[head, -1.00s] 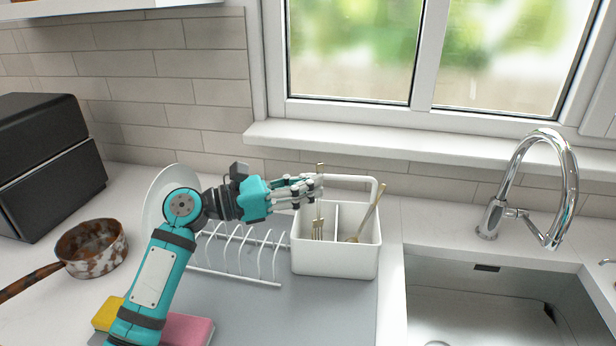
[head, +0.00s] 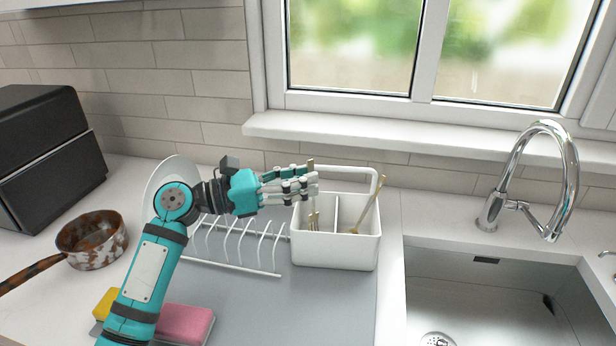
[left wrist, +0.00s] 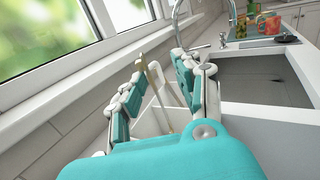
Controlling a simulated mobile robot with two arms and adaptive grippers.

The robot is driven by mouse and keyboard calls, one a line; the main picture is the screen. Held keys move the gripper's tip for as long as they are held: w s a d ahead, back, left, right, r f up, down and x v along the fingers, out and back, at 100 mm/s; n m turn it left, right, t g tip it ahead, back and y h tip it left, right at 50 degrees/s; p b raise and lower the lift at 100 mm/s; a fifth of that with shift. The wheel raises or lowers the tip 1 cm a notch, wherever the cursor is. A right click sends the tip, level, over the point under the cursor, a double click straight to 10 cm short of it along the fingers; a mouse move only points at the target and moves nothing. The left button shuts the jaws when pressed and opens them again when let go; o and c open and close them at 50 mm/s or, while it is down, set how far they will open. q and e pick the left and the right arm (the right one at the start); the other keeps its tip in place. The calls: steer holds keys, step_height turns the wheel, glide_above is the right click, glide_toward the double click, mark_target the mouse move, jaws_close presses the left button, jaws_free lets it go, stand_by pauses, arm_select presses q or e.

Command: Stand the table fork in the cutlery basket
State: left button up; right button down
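The table fork (head: 311,216) stands nearly upright, tines down, in the left compartment of the white cutlery basket (head: 336,253). Its handle rises past the fingers of my left gripper (head: 312,184), which is level with the basket's rim on its left side. In the left wrist view the fingers (left wrist: 160,92) are spread apart, and thin handles show in the gap between them. The gripper looks open, with the fork's handle near its fingertips; whether any finger still touches it is hard to tell. My right gripper is not in view.
Another golden utensil (head: 369,204) leans in the basket's right compartment. A wire dish rack (head: 236,262) with a white plate (head: 165,180) is left of the basket, the sink (head: 480,290) right. A rusty pan (head: 92,243) and a pink sponge (head: 186,323) lie left.

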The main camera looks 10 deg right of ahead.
arm_select(q)
steer(key=s+a, duration=0.1)
steer(key=a, duration=0.9)
steer(key=shift+s+a+f, duration=0.2)
steer(key=shift+f, duration=0.05)
